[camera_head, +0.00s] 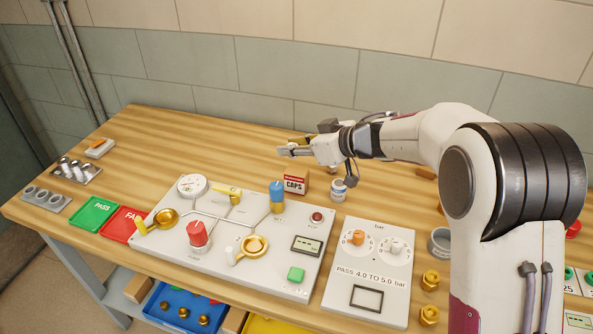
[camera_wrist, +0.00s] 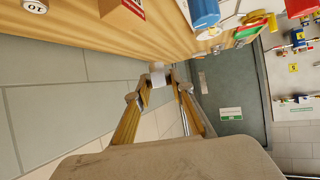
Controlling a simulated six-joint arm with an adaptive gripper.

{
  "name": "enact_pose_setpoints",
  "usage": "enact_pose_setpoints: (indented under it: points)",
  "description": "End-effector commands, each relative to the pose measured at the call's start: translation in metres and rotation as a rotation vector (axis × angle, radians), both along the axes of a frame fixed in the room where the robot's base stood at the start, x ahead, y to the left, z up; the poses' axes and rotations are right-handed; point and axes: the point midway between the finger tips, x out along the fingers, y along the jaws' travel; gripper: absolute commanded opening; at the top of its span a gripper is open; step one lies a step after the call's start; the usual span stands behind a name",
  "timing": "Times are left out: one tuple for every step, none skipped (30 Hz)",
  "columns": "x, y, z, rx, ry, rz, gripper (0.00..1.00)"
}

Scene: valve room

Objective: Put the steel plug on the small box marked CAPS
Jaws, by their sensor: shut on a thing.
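In the wrist view my gripper (camera_wrist: 158,91) is shut on a small pale grey piece, the steel plug (camera_wrist: 157,75), held between the fingertips. In the head view the plug (camera_head: 284,151) shows only as a small grey bit at the fingertips. The plug is apart from the box. Part of the box (camera_wrist: 122,8) shows at the top edge of the wrist view.
A grey panel (camera_head: 165,248) with gauge, levers and knobs lies in front of the box. A small white jar (camera_head: 339,190) stands right of it. A rack with steel plugs (camera_head: 76,172), a holed block (camera_head: 46,200), and green PASS (camera_head: 93,215) and red FAIL (camera_head: 124,224) trays are at left.

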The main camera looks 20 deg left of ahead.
Motion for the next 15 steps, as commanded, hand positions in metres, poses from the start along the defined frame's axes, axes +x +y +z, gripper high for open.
enact_pose_setpoints:
  points:
    - [0.0,0.01,0.004,0.001,-0.002,-0.006,0.0]
    - [0.003,0.015,0.007,0.001,-0.003,-0.018,0.0]
    - [0.007,0.018,0.011,0.001,-0.002,-0.037,0.0]
    - [0.011,0.018,0.013,0.001,-0.003,-0.054,0.0]
    - [0.015,0.017,0.015,0.001,-0.002,-0.07,0.0]
    - [0.021,0.015,0.018,0.001,-0.003,-0.093,0.0]
    - [0.025,0.014,0.02,0.002,-0.001,-0.11,0.0]
    - [0.028,0.012,0.021,0.001,-0.003,-0.125,0.0]
    - [0.032,0.011,0.023,0.001,-0.001,-0.143,0.0]
    - [0.034,0.01,0.024,0.001,-0.001,-0.157,0.0]
    - [0.036,0.009,0.024,0.001,0.0,-0.169,0.0]
    - [0.038,0.007,0.024,0.0,0.001,-0.183,0.0]
    - [0.04,0.006,0.023,0.0,0.0,-0.192,0.0]
    - [0.04,0.005,0.023,0.0,0.0,-0.2,0.0]
    - [0.041,0.005,0.023,0.002,0.001,-0.208,0.0]
